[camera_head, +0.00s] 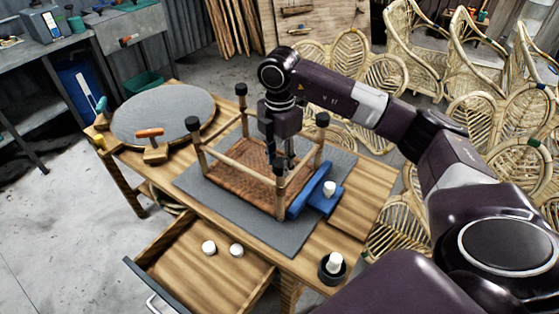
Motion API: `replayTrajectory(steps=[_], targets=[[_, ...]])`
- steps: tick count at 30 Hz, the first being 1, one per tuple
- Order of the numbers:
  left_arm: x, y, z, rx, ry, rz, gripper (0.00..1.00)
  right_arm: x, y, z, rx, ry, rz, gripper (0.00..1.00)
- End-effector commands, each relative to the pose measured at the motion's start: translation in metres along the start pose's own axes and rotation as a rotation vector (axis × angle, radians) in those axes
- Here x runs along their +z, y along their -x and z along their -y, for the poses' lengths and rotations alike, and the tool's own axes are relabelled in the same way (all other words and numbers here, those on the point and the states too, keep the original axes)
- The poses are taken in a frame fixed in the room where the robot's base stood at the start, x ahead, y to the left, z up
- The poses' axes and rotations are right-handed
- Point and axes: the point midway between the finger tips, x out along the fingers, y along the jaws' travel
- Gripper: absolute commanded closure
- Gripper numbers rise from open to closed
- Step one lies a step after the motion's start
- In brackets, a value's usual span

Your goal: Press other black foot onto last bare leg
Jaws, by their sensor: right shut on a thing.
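A stool frame lies upside down on the table, its woven seat (245,174) down and its legs pointing up. Black feet cap three legs: the back left (240,89), the left (193,124) and the right (323,119). The front leg (280,202) shows no clear foot. My right gripper (283,163) points down at the top of this front leg. It is shut on a small dark thing, apparently the other black foot, mostly hidden by the fingers. I cannot tell whether the foot touches the leg. My left gripper is not in view.
The stool stands on a grey mat (231,210). A blue tool (313,196) with a white piece lies close beside the front leg. A black cup (331,275) is at the front edge. An open drawer (190,275) with white pieces juts out. A round grey disc (160,110) lies left.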

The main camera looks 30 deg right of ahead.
Motion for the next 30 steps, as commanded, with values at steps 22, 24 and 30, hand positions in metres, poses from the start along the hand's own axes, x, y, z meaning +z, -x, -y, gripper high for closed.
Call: replayTrajectory(steps=[22, 24, 30], targets=[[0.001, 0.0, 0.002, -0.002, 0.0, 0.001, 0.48, 0.0, -0.002, 0.001, -0.003, 0.001, 0.0, 0.44], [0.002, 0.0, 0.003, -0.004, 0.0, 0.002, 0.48, 0.0, 0.001, 0.0, -0.002, 0.001, 0.0, 0.44], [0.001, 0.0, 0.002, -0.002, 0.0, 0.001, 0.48, 0.0, 0.026, -0.001, 0.002, 0.001, -0.001, 0.44]])
